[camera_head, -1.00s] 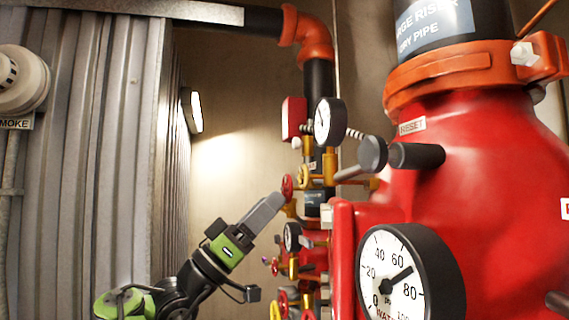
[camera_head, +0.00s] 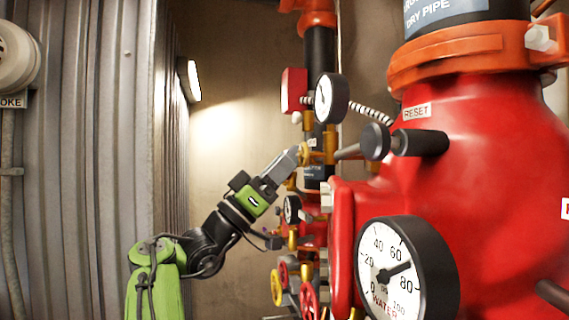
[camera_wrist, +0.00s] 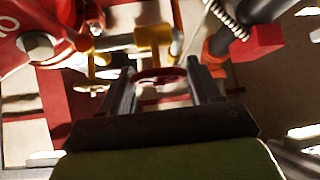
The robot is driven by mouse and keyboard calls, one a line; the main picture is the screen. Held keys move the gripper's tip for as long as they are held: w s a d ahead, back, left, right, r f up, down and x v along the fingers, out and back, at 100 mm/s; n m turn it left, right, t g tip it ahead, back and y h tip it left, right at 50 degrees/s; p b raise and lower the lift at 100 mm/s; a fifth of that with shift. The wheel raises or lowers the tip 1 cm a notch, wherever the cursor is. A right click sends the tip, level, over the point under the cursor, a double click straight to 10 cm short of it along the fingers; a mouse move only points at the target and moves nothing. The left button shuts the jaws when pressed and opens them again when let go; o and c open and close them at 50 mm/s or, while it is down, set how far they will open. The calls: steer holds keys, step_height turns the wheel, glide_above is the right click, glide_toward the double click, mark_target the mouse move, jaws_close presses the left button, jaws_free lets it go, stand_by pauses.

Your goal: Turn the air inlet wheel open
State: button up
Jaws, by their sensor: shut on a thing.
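My gripper (camera_head: 294,156) reaches up to the brass valve fittings on the black pipe, left of the big red valve body. In the wrist view a red handwheel (camera_wrist: 160,76) lies between the two fingers of my gripper (camera_wrist: 161,85), and they are shut on it. I take it to be the air inlet wheel, though no label for it is readable. In the head view this wheel is hidden by the fingers. A yellow fitting (camera_head: 304,153) shows just beyond the fingertips.
The red valve body (camera_head: 480,190) with a large water gauge (camera_head: 405,275) stands close on the right. A small gauge (camera_head: 331,98) sits above my gripper. A corrugated metal wall (camera_head: 105,150) is at left.

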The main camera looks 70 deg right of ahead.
steer(key=shift+n+t+h, duration=0.5)
steer(key=shift+n, duration=0.4)
steer(key=n+t+h, duration=0.2)
steer(key=n+t, duration=0.1)
steer(key=n, duration=0.1)
steer(key=n+t+h, duration=0.1)
steer(key=n+t, duration=0.2)
steer(key=shift+n+h, duration=0.4)
steer(key=n+t+p, duration=0.1)
steer(key=n+t, duration=0.4)
steer(key=n, duration=0.2)
steer(key=shift+d+t, duration=0.1)
steer(key=shift+t, duration=0.3)
steer(key=n+t+y, duration=0.2)
steer(key=n+t, duration=0.1)
steer(key=n, duration=0.2)
steer(key=shift+w, duration=0.1)
steer(key=n+t+y, duration=0.1)
steer(key=n+y, duration=0.2)
steer(key=shift+f, duration=0.15)
steer(key=shift+f+n+y, duration=0.1)
steer(key=shift+n+y, duration=0.2)
steer(key=o, duration=0.9)
steer(key=shift+d, duration=0.15)
